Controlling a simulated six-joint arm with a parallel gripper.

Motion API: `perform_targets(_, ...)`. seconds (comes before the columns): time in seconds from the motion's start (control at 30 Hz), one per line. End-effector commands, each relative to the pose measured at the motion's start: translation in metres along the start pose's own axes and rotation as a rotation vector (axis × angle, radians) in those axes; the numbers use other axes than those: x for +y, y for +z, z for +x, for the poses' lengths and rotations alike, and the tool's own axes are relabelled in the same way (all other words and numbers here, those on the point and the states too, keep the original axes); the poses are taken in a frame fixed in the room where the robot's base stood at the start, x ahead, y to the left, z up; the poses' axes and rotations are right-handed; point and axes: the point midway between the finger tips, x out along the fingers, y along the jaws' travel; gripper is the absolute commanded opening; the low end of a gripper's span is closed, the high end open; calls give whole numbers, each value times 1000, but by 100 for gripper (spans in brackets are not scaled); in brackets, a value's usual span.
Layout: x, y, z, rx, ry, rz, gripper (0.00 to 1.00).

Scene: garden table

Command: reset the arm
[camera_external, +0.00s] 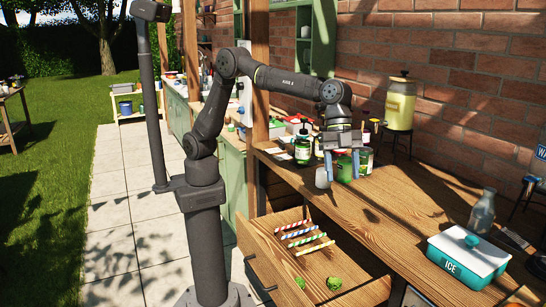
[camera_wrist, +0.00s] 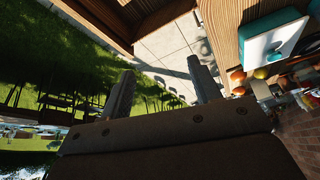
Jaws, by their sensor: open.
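My gripper (camera_external: 342,173) hangs above the wooden counter, in front of several bottles, with its two fingers apart. In the wrist view its fingers (camera_wrist: 163,82) are also spread, with only paving and grass showing between them. No held object shows. A small grey cup (camera_external: 322,178) appears just left of the fingers in the external view; I cannot tell how far it is from them. A green jar (camera_external: 344,169) shows behind the fingers and is partly hidden by them.
A yellow drink dispenser (camera_external: 400,103) stands near the brick wall.

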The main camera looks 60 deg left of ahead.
Motion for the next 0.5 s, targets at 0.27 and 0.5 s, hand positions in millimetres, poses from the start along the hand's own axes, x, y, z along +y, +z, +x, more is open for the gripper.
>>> perform_targets(0.27, -54, 18, -8, -2, -49, -113, 57)
perform_targets(0.5, -90, 33, -14, -4, -83, -194, 57)
